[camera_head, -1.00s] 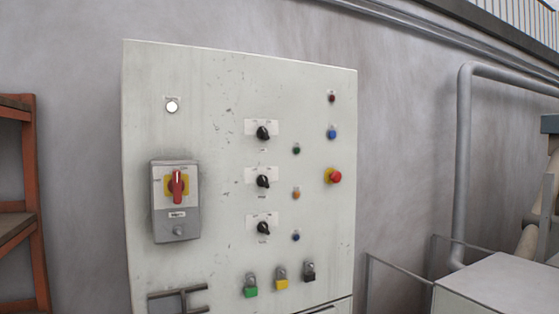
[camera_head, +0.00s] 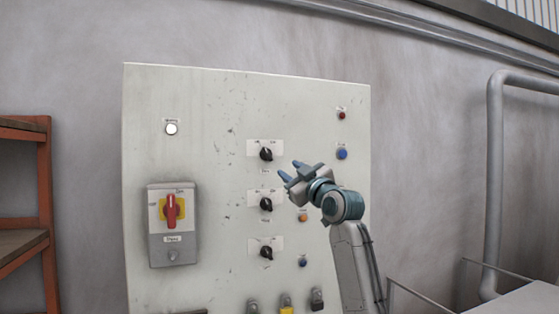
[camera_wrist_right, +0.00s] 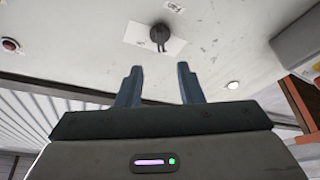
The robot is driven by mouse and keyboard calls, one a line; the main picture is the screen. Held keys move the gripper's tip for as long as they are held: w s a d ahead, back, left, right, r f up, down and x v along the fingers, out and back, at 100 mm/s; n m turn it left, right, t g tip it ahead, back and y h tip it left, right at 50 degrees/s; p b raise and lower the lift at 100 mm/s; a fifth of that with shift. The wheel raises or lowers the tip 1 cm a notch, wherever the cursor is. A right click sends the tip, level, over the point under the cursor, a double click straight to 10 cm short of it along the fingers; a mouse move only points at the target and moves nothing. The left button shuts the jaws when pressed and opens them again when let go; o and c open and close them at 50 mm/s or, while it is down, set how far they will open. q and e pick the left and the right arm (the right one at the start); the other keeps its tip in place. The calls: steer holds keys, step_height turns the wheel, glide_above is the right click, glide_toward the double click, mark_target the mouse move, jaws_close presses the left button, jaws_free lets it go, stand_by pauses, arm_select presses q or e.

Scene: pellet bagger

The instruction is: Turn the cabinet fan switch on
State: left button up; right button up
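The pale control cabinet (camera_head: 215,100) has a column of three black rotary switches on white plates: top (camera_head: 266,154), middle (camera_head: 266,205) and bottom (camera_head: 266,253). Their labels are too small to read surely, so I cannot tell which is the fan switch. My right gripper (camera_head: 288,171) is open and empty, just right of the top and middle switches. In the right wrist view, its two fingers (camera_wrist_right: 160,85) stand apart, with one black switch (camera_wrist_right: 158,36) beyond them, apart from the tips. My left gripper is out of view.
A grey box with a red handle (camera_head: 171,210) is on the cabinet's left, below a white lamp (camera_head: 171,129). A red lamp (camera_head: 342,115) and blue button (camera_head: 342,153) are at upper right. An orange rack (camera_head: 45,200) stands left.

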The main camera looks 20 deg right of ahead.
mark_target(268, 154)
steer(key=p+x, duration=0.1)
steer(key=x, duration=0.2)
steer(key=p+x, duration=0.2)
steer(key=x, duration=0.1)
steer(key=p+x, duration=0.1)
steer(key=x, duration=0.2)
steer(key=shift+w+a+r, duration=0.2)
steer(key=shift+r, duration=0.35)
steer(key=shift+w+a+p, duration=0.2)
steer(key=shift+w+p, duration=0.25)
steer(key=shift+w, duration=0.15)
steer(key=shift+c, duration=0.4)
jaws_close()
